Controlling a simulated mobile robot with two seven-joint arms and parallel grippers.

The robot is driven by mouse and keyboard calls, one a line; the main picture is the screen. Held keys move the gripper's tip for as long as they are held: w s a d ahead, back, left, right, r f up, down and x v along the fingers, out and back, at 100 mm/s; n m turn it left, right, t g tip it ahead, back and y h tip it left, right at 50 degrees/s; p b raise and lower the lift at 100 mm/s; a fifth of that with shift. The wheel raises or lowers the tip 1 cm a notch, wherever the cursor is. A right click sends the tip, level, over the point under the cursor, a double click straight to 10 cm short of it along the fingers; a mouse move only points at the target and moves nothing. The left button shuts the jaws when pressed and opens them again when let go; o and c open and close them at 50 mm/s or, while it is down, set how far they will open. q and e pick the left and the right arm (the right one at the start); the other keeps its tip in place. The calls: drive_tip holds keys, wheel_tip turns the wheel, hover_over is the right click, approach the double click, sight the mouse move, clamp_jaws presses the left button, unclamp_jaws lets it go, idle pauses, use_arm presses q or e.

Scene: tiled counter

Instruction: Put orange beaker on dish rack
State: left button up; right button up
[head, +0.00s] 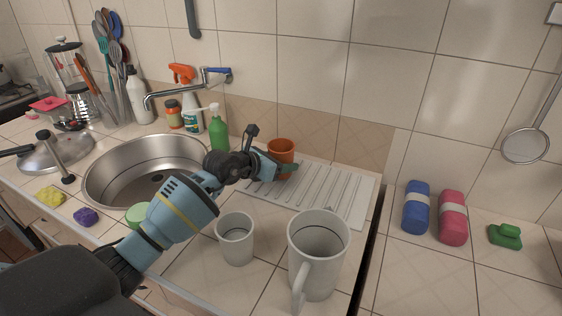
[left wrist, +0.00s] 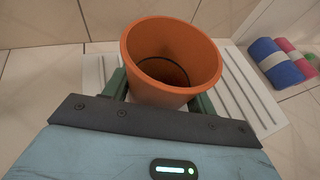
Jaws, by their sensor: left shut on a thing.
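The orange beaker (head: 281,148) is at the back left part of the white ribbed dish rack (head: 335,197). My left gripper (head: 279,166) is shut on the beaker, with its green fingers on either side of it. In the left wrist view the beaker (left wrist: 172,60) stands open end up between the fingers (left wrist: 160,92), and the rack's ribs (left wrist: 245,85) show behind it. I cannot tell whether the beaker's base touches the rack. My right gripper does not show.
A white cup (head: 235,240) and a large grey mug (head: 316,255) stand in front of the rack. The sink (head: 110,190) is to the left, with a green soap bottle (head: 218,130) behind it. Blue (head: 416,207) and pink (head: 452,218) rolls lie to the right.

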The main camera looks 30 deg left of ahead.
use_arm(q)
drive_tip(key=shift+f, duration=0.2)
drive_tip(key=o, duration=1.3)
drive_tip(key=shift+c, duration=0.2)
drive_tip(key=shift+r, duration=0.15)
drive_tip(key=shift+s+r, duration=0.15)
drive_tip(key=shift+r, duration=0.05)
drive_tip(key=v, duration=1.1)
drive_tip(key=shift+s+a+p, duration=0.15)
drive_tip(key=shift+s+p, duration=0.15)
